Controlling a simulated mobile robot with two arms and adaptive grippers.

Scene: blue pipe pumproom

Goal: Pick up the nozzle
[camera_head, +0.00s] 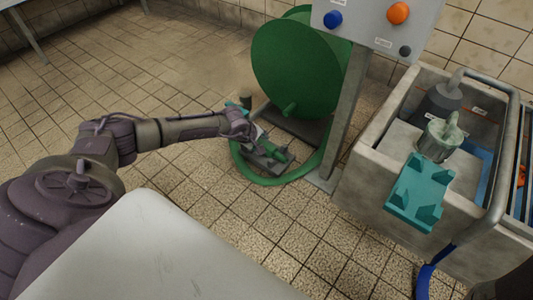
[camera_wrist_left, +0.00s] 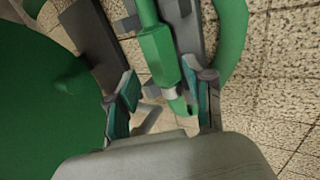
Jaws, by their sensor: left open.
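The green nozzle (camera_head: 272,150) lies near the floor beside the hose reel, on a dark grey holder (camera_head: 263,160). In the left wrist view the nozzle (camera_wrist_left: 160,48) has a faceted green body, a light collar and a narrow green tip. My left gripper (camera_head: 248,125) reaches down over it from the left, partly hiding it. In the left wrist view my left gripper (camera_wrist_left: 168,88) is open, with one teal-padded finger on each side of the nozzle's tip end. I cannot tell whether either finger touches it. My right gripper does not show.
A green hose (camera_head: 270,181) loops around the holder. The large green reel (camera_head: 298,65) stands just behind. A grey post (camera_head: 345,120) carries a control panel (camera_head: 375,20). A concrete basin (camera_head: 375,170) with a teal bracket (camera_head: 415,192) is right. Tiled floor lies open left.

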